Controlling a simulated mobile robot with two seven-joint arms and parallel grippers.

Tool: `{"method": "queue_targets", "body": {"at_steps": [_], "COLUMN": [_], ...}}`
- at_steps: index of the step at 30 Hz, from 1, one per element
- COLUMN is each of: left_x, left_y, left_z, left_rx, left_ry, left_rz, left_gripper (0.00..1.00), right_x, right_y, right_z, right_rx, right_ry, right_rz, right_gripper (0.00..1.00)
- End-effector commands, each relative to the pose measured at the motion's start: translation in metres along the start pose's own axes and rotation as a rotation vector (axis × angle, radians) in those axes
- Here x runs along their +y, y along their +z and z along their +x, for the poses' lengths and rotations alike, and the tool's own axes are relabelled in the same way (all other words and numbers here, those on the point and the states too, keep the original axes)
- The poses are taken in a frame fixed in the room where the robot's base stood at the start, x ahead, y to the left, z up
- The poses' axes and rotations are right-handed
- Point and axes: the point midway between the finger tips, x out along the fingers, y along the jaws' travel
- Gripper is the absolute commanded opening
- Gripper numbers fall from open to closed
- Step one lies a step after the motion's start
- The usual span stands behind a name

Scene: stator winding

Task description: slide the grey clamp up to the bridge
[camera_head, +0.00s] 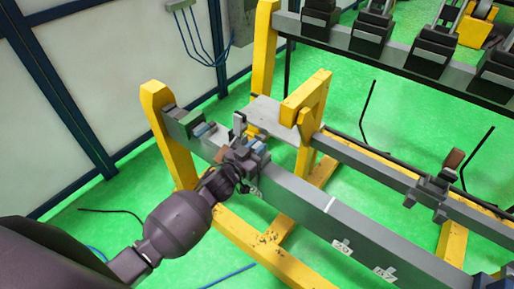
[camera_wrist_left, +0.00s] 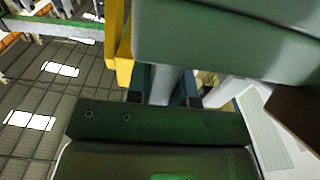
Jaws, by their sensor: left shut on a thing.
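The grey clamp (camera_head: 257,155) sits on the near grey rail, towards its left end. My left gripper (camera_head: 238,170) is at its near side and shut on it; the fingertips are mostly hidden by my wrist. The left wrist view is filled by large grey-green surfaces (camera_wrist_left: 230,35) very close to the camera, and the contact cannot be made out there. My right gripper is not in view.
The near rail (camera_head: 330,222) runs clear to the lower right. Another grey fixture (camera_head: 432,190) stands on the farther rail. A dark rack (camera_head: 375,58) with several machines is behind.

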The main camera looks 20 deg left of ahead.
Motion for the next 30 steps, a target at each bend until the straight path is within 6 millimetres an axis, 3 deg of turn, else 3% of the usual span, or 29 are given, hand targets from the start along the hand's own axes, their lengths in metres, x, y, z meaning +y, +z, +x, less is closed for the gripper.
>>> {"method": "queue_targets", "body": {"at_steps": [4,12,22,23,24,27,30], "left_x": [-0.009,-0.055,-0.057,-0.057,-0.057,-0.057,-0.057], "left_y": [0.0,-0.001,0.001,0.001,0.001,0.001,0.0], "left_z": [0.0,0.0,0.0,0.0,0.0,0.0,0.0], "left_rx": [-0.002,-0.001,-0.001,-0.001,-0.001,-0.001,-0.001], "left_ry": [0.0,-0.002,-0.001,-0.001,-0.001,-0.001,0.0], "left_rz": [0.001,0.003,0.0,0.0,0.0,0.0,0.0], "left_gripper": [0.0,0.0,0.0,0.24,0.3,0.46,0.47], "right_x": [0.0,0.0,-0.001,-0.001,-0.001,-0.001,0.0], "right_y": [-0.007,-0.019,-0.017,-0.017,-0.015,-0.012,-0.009], "right_z": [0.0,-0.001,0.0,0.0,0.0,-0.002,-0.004], "right_rx": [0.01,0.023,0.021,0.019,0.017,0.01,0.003], "right_ry": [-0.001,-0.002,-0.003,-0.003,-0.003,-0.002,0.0], "right_rz": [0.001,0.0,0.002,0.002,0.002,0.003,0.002], "right_gripper": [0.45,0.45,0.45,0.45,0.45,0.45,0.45]}}
